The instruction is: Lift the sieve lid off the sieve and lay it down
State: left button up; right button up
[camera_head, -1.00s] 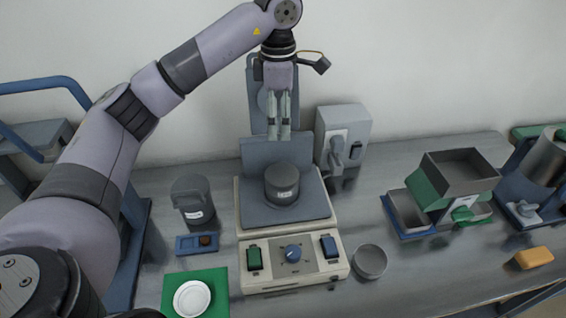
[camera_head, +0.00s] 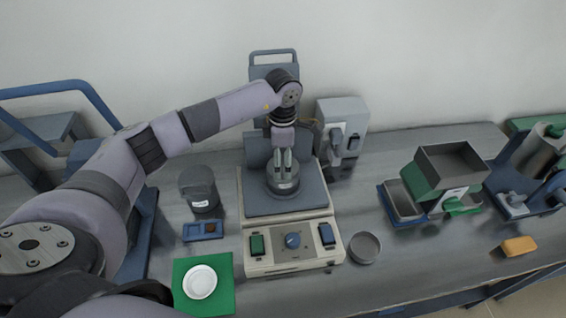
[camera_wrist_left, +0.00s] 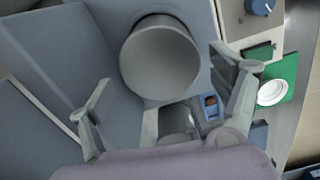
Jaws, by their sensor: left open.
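The sieve (camera_head: 284,187) is a dark grey round drum with a white label, standing upright on the grey plate of a beige shaker (camera_head: 295,262). Its grey round top, the sieve lid (camera_wrist_left: 160,58), faces the left wrist camera, and I see no clear seam between lid and sieve. My left gripper (camera_head: 282,163) points down over the sieve, with its fingertips at about the top of the drum. In the left wrist view its open fingers (camera_wrist_left: 168,100) stand apart on either side of the drum's lower edge. Contact cannot be told. My right gripper is out of view.
Left of the shaker are a dark labelled jar (camera_head: 199,192), a small blue tray (camera_head: 192,232) and a green mat (camera_head: 221,298) with a white dish (camera_head: 200,282). Right of it are a grey pan (camera_head: 364,247), a green-grey hopper (camera_head: 430,175) and a yellow block (camera_head: 518,246). Bare bench (camera_head: 425,255) lies between.

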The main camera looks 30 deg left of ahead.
pick_arm(q)
notch_tip(320, 180, down, 2)
jog(key=c, duration=1)
